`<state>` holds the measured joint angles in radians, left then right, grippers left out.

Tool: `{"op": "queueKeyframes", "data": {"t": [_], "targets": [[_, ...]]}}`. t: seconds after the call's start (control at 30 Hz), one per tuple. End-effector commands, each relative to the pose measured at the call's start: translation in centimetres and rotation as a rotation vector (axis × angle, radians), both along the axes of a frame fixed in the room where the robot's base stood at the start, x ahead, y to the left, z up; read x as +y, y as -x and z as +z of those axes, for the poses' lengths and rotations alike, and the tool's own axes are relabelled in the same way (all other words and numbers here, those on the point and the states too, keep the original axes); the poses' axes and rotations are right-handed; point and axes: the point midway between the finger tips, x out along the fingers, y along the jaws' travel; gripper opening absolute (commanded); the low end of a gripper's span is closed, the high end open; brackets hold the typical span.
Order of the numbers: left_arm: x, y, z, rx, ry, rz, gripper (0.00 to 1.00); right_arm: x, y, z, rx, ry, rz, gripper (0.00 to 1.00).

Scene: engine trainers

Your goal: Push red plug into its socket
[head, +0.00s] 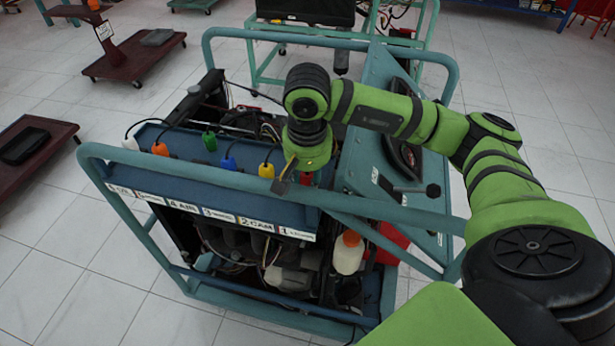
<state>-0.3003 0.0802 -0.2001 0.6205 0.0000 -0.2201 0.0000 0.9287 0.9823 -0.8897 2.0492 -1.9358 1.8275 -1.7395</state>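A row of coloured plugs stands along the blue panel (185,172) on top of the engine trainer. I see a white plug (130,143), an orange plug (160,149), a green plug (209,141), a blue plug (228,163) and a yellow plug (266,170). A small red piece (305,178), which looks like the red plug, shows just below my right gripper (289,178) at the row's right end. My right gripper points down there, and a dark finger shows beside the yellow plug. Its grip and the red plug's socket are hidden. My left gripper is out of view.
The trainer's teal tube frame (265,190) runs close in front of the panel. A teal side box (400,170) stands under my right arm. A white bottle with an orange cap (349,253) sits lower in the frame.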

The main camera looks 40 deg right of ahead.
Motion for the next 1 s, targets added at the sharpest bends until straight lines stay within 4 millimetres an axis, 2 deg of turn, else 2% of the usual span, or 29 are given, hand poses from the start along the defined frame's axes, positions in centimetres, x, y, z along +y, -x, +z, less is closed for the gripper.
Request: {"op": "queueKeyframes", "data": {"t": [1.0], "targets": [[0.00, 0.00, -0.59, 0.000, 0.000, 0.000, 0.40, -0.01, -0.01, -0.42, -0.001, 0.000, 0.000, 0.00]]}}
